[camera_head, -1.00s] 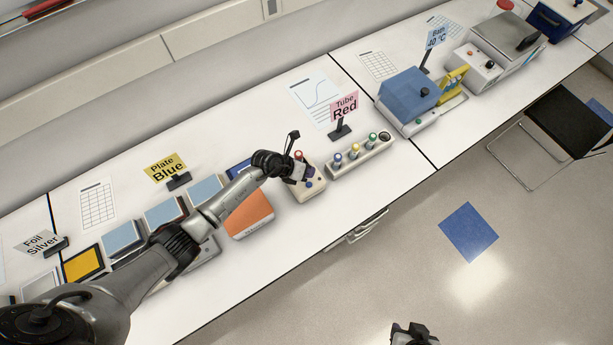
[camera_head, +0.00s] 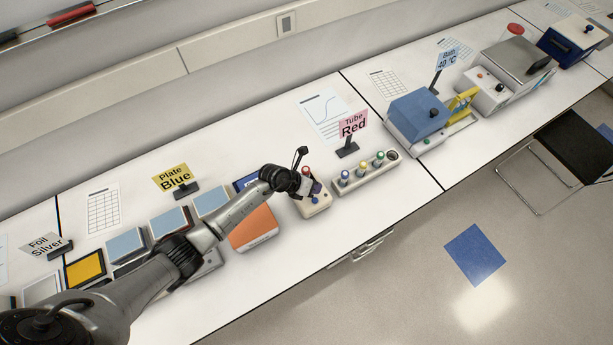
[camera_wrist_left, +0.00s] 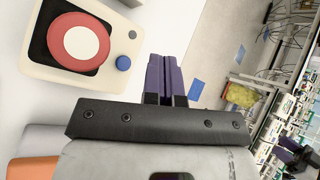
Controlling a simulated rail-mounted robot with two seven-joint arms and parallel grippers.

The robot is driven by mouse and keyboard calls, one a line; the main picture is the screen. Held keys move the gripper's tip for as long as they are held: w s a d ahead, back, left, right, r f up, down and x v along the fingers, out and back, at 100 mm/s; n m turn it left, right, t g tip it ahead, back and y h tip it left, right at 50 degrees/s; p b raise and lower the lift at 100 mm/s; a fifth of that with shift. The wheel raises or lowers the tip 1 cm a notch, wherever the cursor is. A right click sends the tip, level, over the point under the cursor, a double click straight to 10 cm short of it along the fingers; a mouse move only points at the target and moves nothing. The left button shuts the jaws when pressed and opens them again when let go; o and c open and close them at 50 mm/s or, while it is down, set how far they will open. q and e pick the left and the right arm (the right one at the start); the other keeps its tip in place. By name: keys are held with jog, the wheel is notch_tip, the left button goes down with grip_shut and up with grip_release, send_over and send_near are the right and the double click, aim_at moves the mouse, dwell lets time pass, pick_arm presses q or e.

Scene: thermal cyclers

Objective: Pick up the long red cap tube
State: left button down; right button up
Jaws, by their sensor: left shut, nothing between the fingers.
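A round red cap with a pale centre (camera_wrist_left: 80,42) sits on a cream device (camera_wrist_left: 110,78) with a blue knob in the left wrist view. The red cap (camera_head: 306,170) also shows in the head view, just behind my left gripper. Any tube body below the cap is hidden. My left gripper (camera_head: 315,187) is over the cream device (camera_head: 316,207). In the left wrist view its purple fingers (camera_wrist_left: 166,77) are together and empty, to the right of the device and apart from the cap.
A tube rack (camera_head: 368,182) with blue, yellow and green caps and an empty end hole stands to the right. A pink "Tube Red" sign (camera_head: 352,124) stands behind. An orange-topped device (camera_head: 253,228) is on the left. A blue device (camera_head: 420,113) is farther right.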

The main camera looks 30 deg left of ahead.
pick_arm(q)
jog(key=c, duration=1.8)
grip_release()
jog(key=shift+c, duration=0.2)
jog(key=o, duration=1.1)
